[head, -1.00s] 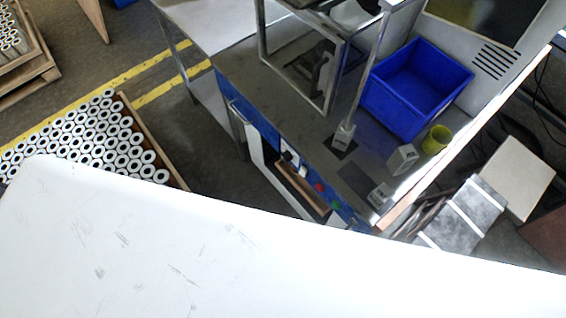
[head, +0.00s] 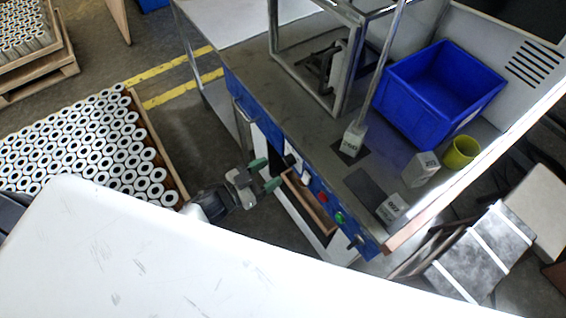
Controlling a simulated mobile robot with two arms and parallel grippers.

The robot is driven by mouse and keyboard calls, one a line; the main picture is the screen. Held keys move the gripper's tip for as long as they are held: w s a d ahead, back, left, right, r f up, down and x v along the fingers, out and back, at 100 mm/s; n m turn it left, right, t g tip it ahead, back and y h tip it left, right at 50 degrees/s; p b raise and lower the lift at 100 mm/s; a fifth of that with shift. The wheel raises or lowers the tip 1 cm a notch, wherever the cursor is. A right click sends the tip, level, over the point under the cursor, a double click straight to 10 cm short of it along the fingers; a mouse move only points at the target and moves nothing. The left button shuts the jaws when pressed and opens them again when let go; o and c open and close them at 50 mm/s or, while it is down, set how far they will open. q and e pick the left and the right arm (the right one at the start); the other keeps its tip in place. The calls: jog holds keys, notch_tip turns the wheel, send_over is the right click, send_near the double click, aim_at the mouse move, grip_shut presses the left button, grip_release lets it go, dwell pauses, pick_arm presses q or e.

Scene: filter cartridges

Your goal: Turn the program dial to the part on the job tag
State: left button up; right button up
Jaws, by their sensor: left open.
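The program dial looks to be the dark knob (head: 289,160) on a pale plate on the blue front panel (head: 313,185) of the bench. My left gripper (head: 266,174) has green fingertips and reaches in from the left. It is open, with its fingertips just left of the knob and seemingly apart from it. The dial's pointer and markings are too small to read. A white tag with dark print (head: 393,207) stands at the bench's front right corner and may be the job tag. I cannot read its print surely. My right gripper is not in view.
Red (head: 323,197) and green (head: 340,217) buttons sit right of the dial. A blue bin (head: 438,92), a yellow cup (head: 460,152) and a white box (head: 420,168) stand on the bench. A metal frame (head: 345,75) rises behind. A crate of cartridges (head: 90,150) stands left.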

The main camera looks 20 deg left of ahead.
aim_at(286, 163)
pick_arm(q)
jog(key=x, duration=0.5)
jog(key=c, duration=0.9)
